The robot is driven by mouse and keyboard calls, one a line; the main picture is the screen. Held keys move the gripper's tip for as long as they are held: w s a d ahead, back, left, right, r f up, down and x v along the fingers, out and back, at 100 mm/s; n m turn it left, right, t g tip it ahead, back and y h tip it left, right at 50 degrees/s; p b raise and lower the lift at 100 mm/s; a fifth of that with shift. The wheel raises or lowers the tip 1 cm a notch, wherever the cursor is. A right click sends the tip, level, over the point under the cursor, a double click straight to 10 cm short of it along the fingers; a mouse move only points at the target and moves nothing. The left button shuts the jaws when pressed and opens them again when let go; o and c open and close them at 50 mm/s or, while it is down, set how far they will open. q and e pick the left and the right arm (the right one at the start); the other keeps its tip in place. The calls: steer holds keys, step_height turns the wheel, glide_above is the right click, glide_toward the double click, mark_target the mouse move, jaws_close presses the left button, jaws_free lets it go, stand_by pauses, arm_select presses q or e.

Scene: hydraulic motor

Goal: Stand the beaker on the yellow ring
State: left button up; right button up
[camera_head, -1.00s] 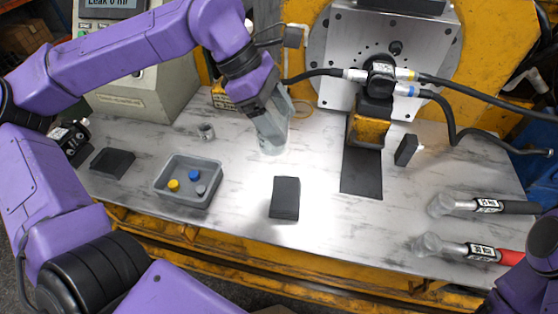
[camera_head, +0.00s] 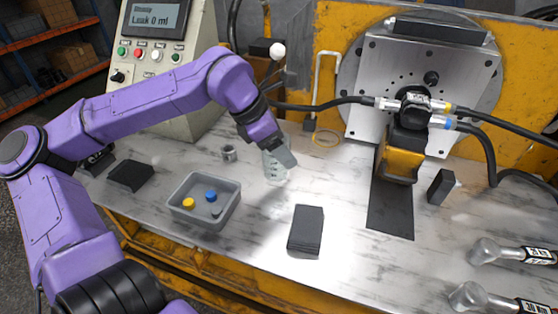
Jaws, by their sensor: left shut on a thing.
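The clear glass beaker (camera_head: 274,171) is below and behind the fingers of my left gripper (camera_head: 279,156) and looks upright. My left gripper is shut on it and hides its upper right part. Whether the beaker's bottom touches the bench is hard to tell. The yellow ring (camera_head: 325,139) lies flat on the bench, behind and to the right of the beaker, apart from it, with nothing on it. My right gripper is out of view.
A dark block (camera_head: 306,230) lies in front. A small metal cup (camera_head: 229,153) stands at left. The motor with hoses (camera_head: 412,105) is at right.

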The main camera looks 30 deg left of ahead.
arm_select(q)
steer(key=shift+w+a+f, duration=0.2)
steer(key=shift+f, duration=0.15)
steer(key=f, duration=0.3)
steer(key=w+a+f+b, duration=0.1)
steer(key=f, duration=0.1)
steer(key=shift+a, duration=0.1)
steer(key=shift+r, duration=0.15)
steer(key=shift+s, duration=0.1)
steer(key=o, duration=1)
steer(key=shift+o, duration=0.2)
